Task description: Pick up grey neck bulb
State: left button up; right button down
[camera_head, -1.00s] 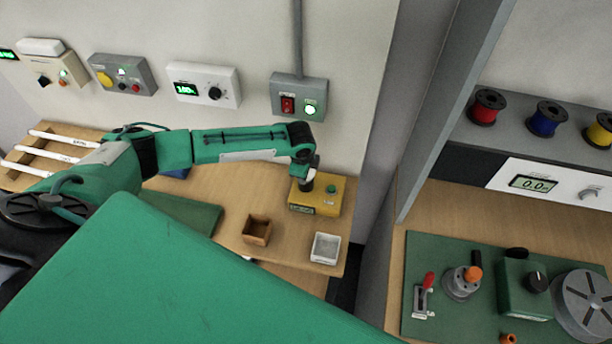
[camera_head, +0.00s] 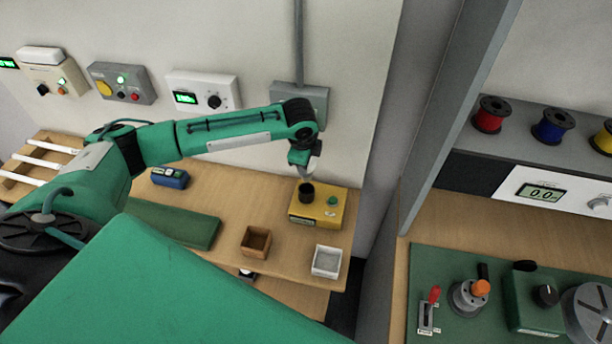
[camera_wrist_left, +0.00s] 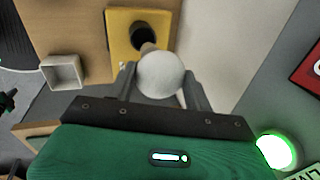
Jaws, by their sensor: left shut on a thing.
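A bulb with a round white globe (camera_wrist_left: 160,75) is between the fingers of my left gripper (camera_wrist_left: 157,80) in the left wrist view. Its neck (camera_wrist_left: 148,47) points away from the gripper and looks brownish there; I cannot make out a grey tone. The left gripper is shut on the globe. In the head view my left gripper (camera_head: 308,170) hangs just above the yellow tester box (camera_head: 318,213). The box's black round socket (camera_head: 306,191) shows below it, and the bulb is apart from it. My right gripper is not in view.
A brown wooden box (camera_head: 256,242) and a white tray (camera_head: 327,261) stand in front of the tester on the wooden table (camera_head: 220,190). A switch box (camera_head: 300,97) is on the wall close behind the arm. A grey partition (camera_head: 450,110) stands to the right.

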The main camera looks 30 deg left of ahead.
pick_arm(q)
notch_tip(320, 180, up, 19)
jog(key=b, duration=0.4)
jog(key=shift+f, duration=0.1)
